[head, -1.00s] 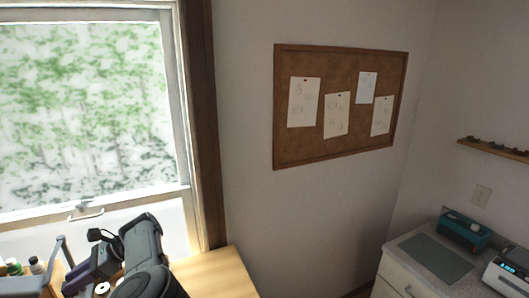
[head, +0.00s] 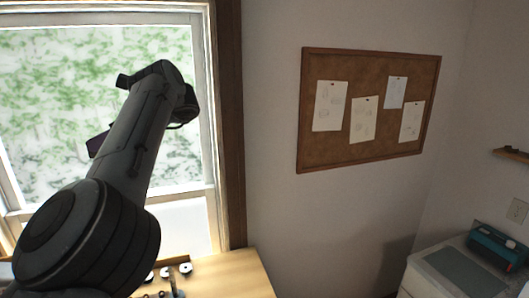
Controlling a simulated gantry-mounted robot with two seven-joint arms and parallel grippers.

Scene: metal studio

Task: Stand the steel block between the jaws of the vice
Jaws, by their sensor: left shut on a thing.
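My left arm rises in front of the window. Only a dark purplish part of my left gripper (head: 97,145) shows, left of the forearm. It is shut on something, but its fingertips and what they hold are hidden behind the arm. I cannot make out the steel block or the vice in this view. My right gripper is out of view.
A light wooden bench (head: 232,275) is at the bottom, with small white-and-black round pieces (head: 168,271) on it, partly behind my arm. A counter at lower right bears a grey mat (head: 455,270) and a teal device (head: 497,246). A cork board (head: 370,107) hangs on the wall.

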